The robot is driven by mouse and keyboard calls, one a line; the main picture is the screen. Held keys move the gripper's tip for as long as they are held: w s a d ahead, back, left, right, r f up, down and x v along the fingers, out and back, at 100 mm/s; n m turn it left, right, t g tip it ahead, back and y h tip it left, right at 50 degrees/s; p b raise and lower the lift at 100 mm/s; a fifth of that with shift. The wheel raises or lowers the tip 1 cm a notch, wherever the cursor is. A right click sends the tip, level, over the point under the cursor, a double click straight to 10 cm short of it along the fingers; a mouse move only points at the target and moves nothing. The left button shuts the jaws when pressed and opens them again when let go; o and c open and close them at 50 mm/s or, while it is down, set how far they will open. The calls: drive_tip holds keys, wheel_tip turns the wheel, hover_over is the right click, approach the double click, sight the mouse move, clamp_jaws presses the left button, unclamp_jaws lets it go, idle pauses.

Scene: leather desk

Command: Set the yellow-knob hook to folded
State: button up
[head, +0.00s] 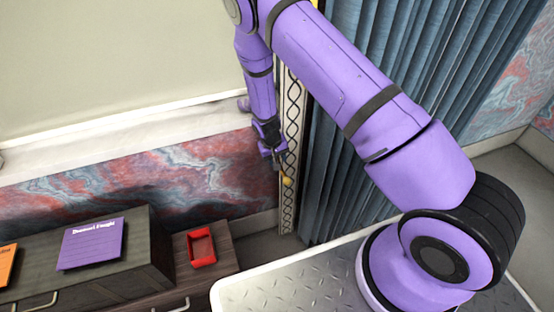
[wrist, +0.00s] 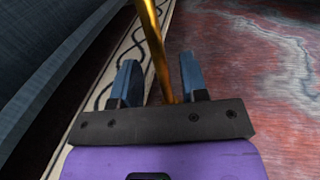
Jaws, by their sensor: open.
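The yellow knob (head: 288,181) shows in the head view as a small round ball in front of the patterned strip, just below my gripper (head: 279,160). In the wrist view a golden rod (wrist: 154,45) runs from the top edge down between the two blue fingers of my gripper (wrist: 159,64). The fingers are apart, with a visible gap on each side of the rod. I cannot tell whether either finger touches it. The knob is not clearly seen in the wrist view, and the hook's mount is hidden in the head view.
A blue curtain (head: 345,130) hangs right of the patterned strip (head: 288,212). A marbled red-and-blue wall (head: 150,175) lies to the left. Below are a dark cabinet (head: 150,245) with a purple card (head: 92,245) and a red tray (head: 201,262) on a wooden top.

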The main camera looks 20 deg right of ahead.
drive_tip(key=shift+f, duration=0.2)
clamp_jaws()
